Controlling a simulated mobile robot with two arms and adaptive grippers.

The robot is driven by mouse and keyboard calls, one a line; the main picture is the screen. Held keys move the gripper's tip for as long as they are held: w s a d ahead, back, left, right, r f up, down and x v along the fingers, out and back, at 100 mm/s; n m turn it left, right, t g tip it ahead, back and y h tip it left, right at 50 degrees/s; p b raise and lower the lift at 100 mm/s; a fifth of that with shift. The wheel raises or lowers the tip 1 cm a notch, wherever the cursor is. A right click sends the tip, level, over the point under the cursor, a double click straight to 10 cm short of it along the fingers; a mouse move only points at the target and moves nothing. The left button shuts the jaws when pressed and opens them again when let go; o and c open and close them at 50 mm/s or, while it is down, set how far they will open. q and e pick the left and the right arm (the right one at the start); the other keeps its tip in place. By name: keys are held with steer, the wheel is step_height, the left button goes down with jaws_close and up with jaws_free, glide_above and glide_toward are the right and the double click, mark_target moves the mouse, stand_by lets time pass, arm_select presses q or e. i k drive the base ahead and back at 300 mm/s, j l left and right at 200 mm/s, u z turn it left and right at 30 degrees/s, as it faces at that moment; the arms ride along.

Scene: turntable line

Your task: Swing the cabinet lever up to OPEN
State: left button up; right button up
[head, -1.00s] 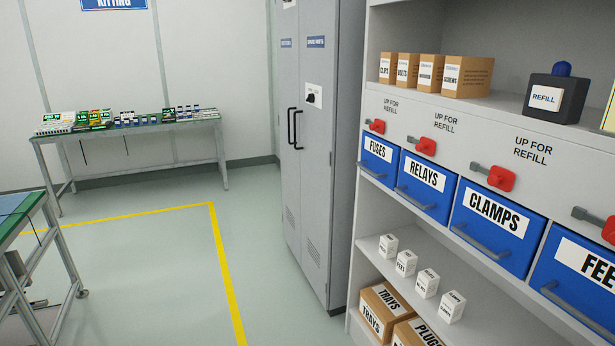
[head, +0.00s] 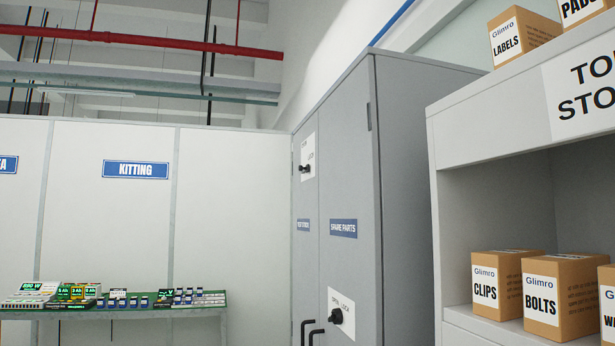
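A tall grey cabinet (head: 350,150) with two doors stands in the middle of the head view. One black lever knob (head: 305,169) sits on a white plate (head: 308,156) high on the doors. A second black lever knob (head: 336,316) sits on a lower white plate reading OPEN and LOCK (head: 341,302). The exact lever angles are too small to tell. Neither of my grippers is in view.
A shelf unit with CLIPS (head: 486,292) and BOLTS (head: 541,308) boxes stands close on the right. A kitting table (head: 130,313) with packs stands at the back left under a KITTING sign (head: 135,169). The floor is out of view.

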mark_target(306, 168)
steer(key=i+j+z, duration=0.2)
steer(key=z, duration=0.25)
steer(key=i+j+z, duration=0.3)
steer(key=z, duration=0.15)
steer(key=i+j+z, duration=0.25)
steer(key=z, duration=0.2)
steer(key=i+j, duration=0.15)
steer(key=j, duration=0.45)
steer(key=i+j+z, duration=0.15)
steer(key=j, duration=0.45)
steer(key=i+j, duration=0.15)
steer(key=j, duration=0.5)
steer(key=i+j+z, duration=0.15)
steer(key=j, duration=0.45)
steer(key=i+j, duration=0.1)
steer(key=j, duration=0.55)
steer(key=z, duration=0.05)
